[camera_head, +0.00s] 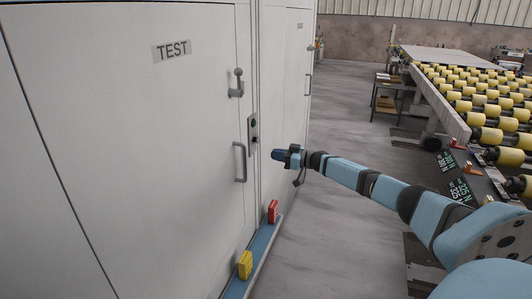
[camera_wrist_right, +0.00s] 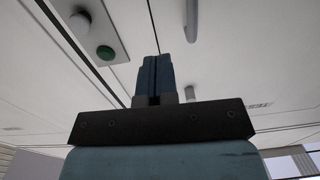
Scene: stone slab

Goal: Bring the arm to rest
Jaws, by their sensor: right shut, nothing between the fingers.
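My right arm (camera_head: 400,195) reaches in from the right in the head view, stretched out towards a tall white cabinet (camera_head: 120,150). My right gripper (camera_head: 279,155) is shut and empty, close to the cabinet front near a small button panel (camera_head: 252,133). In the right wrist view the gripper's fingers (camera_wrist_right: 156,78) are pressed together with nothing between them. The panel also shows there, with a white button (camera_wrist_right: 79,23) and a green button (camera_wrist_right: 105,53), to the left of the fingers. I cannot tell the exact gap between fingertips and cabinet. My left gripper is not in view.
The cabinet has a "TEST" label (camera_head: 172,51), a handle (camera_head: 240,162) and a latch (camera_head: 236,84). A yellow block (camera_head: 245,264) and a red block (camera_head: 273,211) sit on a blue ledge (camera_head: 262,245). A conveyor with yellow rollers (camera_head: 487,103) stands at right. Grey floor (camera_head: 340,120) lies between.

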